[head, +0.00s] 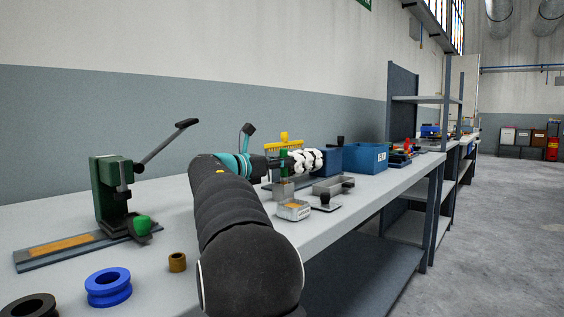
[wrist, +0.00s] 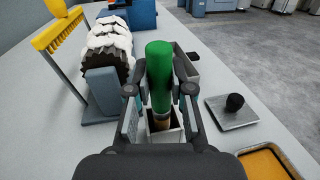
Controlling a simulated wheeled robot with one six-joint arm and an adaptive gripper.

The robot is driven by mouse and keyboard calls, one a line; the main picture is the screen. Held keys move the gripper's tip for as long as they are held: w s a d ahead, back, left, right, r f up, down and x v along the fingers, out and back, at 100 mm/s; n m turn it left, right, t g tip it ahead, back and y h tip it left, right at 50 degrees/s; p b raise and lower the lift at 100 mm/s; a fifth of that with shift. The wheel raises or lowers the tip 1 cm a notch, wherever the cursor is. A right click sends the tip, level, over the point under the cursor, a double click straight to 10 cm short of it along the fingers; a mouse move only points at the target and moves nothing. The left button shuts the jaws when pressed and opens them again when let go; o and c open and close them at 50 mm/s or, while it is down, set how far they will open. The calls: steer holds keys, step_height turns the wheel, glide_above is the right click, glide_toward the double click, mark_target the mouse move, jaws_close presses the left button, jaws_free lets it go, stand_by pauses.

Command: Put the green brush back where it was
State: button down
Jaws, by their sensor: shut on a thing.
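The green brush (wrist: 158,64) is upright between the fingers of my gripper (wrist: 160,92), which is shut on it. Its tan lower end points down at the mouth of a small square grey holder (wrist: 177,133). In the wrist view this end shows within the holder's opening; I cannot tell how deep it sits or whether it touches the bottom. In the head view the green brush (head: 284,158) shows beside my gripper (head: 276,163), directly above the grey holder (head: 283,190) on the bench. The gripper's body hides part of the holder's near side in the wrist view.
A roller with white fluff (wrist: 108,42) and a yellow comb (wrist: 58,42) stand close to the left. A plate with a black knob (wrist: 234,103) and an orange-filled tray (wrist: 268,164) lie to the right. Blue bins (head: 366,157) stand further along the bench.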

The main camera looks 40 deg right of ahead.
steer(key=shift+f, duration=0.25)
steer(key=c, duration=1)
jaws_free()
steer(key=shift+c, duration=0.2)
steer(key=shift+r, duration=0.3)
steer(key=a, duration=0.7)
steer(key=shift+w+a+r, duration=0.25)
steer(key=shift+w+r, duration=0.1)
